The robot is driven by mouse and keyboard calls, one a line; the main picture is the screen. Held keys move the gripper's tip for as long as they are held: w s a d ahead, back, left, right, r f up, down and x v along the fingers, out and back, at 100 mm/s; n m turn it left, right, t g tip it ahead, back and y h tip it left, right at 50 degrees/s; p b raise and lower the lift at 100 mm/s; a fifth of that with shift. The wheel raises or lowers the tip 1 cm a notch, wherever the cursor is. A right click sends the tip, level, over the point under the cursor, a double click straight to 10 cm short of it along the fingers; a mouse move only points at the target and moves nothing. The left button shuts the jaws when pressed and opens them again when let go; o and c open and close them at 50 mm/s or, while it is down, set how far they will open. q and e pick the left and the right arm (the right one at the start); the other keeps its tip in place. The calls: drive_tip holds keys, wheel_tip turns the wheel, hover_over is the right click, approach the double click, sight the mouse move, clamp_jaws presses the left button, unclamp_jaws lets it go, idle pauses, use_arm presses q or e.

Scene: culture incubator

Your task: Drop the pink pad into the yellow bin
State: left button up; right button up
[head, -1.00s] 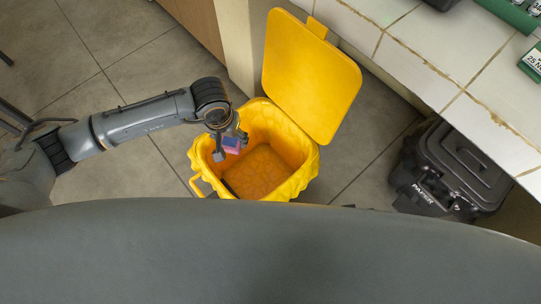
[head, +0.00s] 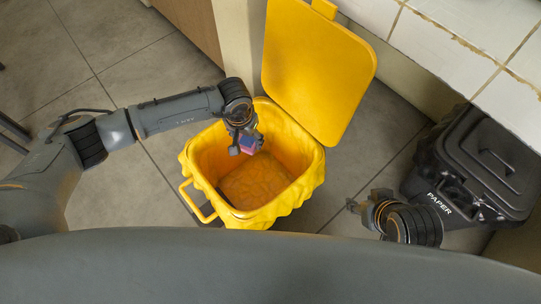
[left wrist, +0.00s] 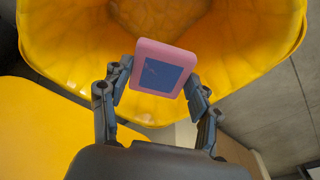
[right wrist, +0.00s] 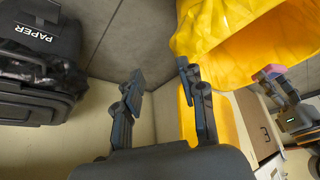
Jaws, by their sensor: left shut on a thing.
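The pink pad (left wrist: 150,82) has a blue face and is held between the fingers of my left gripper (left wrist: 153,88) in the left wrist view. In the head view the pad (head: 249,146) and my left gripper (head: 248,141) are over the open mouth of the yellow bin (head: 237,215). The bin's lid stands raised at its back, and its visible floor looks empty. The bin also shows in the left wrist view (left wrist: 60,45) and the right wrist view (right wrist: 215,30). My right gripper (right wrist: 160,78) is open and empty, to the right of the bin in the head view (head: 358,203).
A black bin marked PAPER (head: 487,165) stands on the floor at the right, close to my right gripper. A white tiled counter (head: 480,40) overhangs at the upper right.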

use_arm(q)
wheel_tip(320, 180, down, 4)
drive_tip(key=shift+r+b, duration=0.2)
drive_tip(key=shift+b, duration=0.8)
drive_tip(key=shift+f, duration=0.15)
use_arm(e)
drive_tip(key=w+a+r+t+y, duration=0.1)
drive_tip(key=w+a+r+t, duration=0.2)
drive_tip(key=w, duration=0.6)
drive_tip(key=shift+w+a+r+t+y, duration=0.15)
drive_tip(key=shift+r+t+y, duration=0.15)
drive_tip(key=shift+r+t, duration=1.15)
use_arm(q)
drive_tip(key=o, duration=1.1)
use_arm(e)
drive_tip(key=shift+f, duration=0.1)
use_arm(q)
drive_tip(key=r, duration=0.4)
drive_tip(key=s+r, duration=0.1)
drive_tip(key=r, duration=0.7)
drive_tip(key=shift+s+a, duration=0.15)
drive_tip(key=shift+a, duration=0.1)
drive_tip(key=shift+f, duration=0.1)
